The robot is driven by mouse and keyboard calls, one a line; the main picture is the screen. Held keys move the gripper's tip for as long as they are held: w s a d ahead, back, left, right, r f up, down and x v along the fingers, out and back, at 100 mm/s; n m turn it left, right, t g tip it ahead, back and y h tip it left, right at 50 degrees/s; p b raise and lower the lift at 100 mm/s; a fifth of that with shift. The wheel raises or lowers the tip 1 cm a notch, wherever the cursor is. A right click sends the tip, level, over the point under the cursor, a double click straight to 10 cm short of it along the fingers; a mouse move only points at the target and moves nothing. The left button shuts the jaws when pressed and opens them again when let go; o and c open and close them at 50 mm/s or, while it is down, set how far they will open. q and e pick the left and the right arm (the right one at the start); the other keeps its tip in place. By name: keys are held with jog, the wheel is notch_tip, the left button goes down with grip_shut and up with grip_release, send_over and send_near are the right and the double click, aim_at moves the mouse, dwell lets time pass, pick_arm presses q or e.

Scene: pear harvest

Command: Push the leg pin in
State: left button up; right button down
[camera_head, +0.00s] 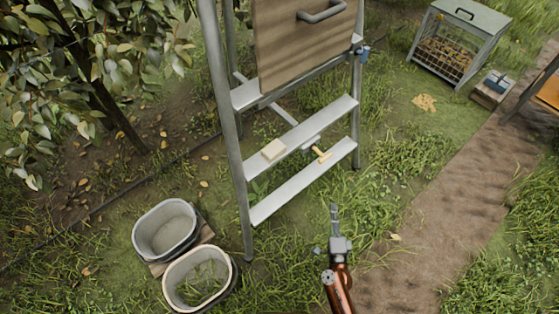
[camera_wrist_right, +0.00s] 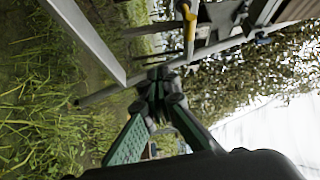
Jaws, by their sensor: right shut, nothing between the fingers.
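A small blue pin or knob (camera_head: 364,52) sits on the right leg of the grey metal stepladder, just below the wooden panel. I take it for the leg pin; how deep it sits I cannot tell. A small blue spot (camera_wrist_right: 262,38) on a rail in the right wrist view looks like the same part. My right gripper (camera_head: 334,212) is shut and empty, in front of the ladder, below and left of the pin and well apart from it. Its fingers meet at the tips in the right wrist view (camera_wrist_right: 158,82). My left gripper is not in view.
The ladder's lower steps (camera_head: 303,180) lie close beyond my right gripper. Two buckets (camera_head: 196,286) stand at left. Grass right of the ladder is open.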

notch_tip(320, 180, up, 4)
jog(key=w+m+t+h+b, duration=0.1)
jog(key=w+m+b, duration=0.1)
jog(key=m, duration=0.1)
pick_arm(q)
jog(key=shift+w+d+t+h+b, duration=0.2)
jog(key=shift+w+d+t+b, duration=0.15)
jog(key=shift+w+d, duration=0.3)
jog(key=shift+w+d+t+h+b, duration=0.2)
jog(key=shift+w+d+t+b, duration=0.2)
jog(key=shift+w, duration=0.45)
pick_arm(e)
send_near(319, 152)
jog(key=shift+h, duration=0.4)
jog(key=shift+w+d+f, duration=0.15)
jog(key=shift+w+d, duration=0.6)
jog(key=shift+d, duration=0.35)
jog(key=shift+w+d+f, duration=0.15)
jog(key=shift+w+d, duration=0.65)
jog(key=shift+d, duration=0.25)
